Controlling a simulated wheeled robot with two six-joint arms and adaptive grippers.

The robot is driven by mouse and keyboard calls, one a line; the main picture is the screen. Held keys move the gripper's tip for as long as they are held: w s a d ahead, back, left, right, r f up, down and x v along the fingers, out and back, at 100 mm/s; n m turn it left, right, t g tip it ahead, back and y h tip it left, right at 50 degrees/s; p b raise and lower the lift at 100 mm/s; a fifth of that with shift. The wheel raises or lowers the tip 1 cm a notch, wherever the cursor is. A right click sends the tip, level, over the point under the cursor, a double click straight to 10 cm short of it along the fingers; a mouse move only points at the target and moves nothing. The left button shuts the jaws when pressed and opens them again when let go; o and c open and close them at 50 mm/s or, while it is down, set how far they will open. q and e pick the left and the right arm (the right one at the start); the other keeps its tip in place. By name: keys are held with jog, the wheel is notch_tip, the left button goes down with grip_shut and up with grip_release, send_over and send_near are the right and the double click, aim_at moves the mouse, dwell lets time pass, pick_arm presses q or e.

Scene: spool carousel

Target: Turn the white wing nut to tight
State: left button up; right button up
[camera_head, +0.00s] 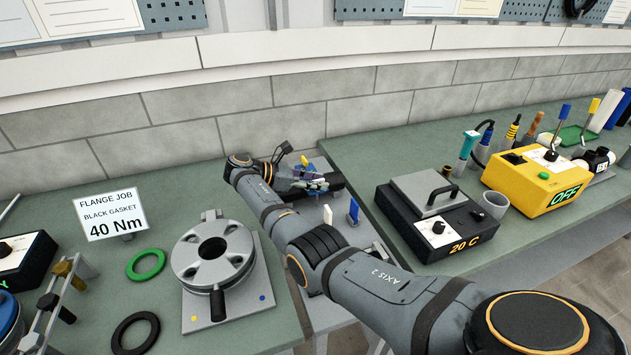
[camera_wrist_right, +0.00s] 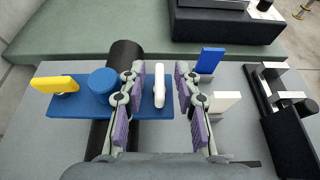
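The white wing nut (camera_wrist_right: 159,86) stands on a blue plate (camera_wrist_right: 70,107) in the right wrist view. My right gripper (camera_wrist_right: 160,72) is open, with its purple-padded fingers on either side of the white wing nut and visible gaps between. A yellow wing nut (camera_wrist_right: 54,84) and a round blue knob (camera_wrist_right: 102,81) are on the same plate, left of the fingers. In the head view my right gripper (camera_head: 318,184) is small at the fixture between the benches, and the white wing nut cannot be made out there. My left gripper is not in view.
A blue upright tab (camera_wrist_right: 210,61) and a white one (camera_wrist_right: 224,102) stand right of my fingers. A black box with a handle (camera_head: 437,212) is on the right bench. A flange (camera_head: 213,252) is on the left bench.

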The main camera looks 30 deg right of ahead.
notch_tip(320, 180, up, 10)
jog(key=shift+r, duration=0.1)
dwell(0.4)
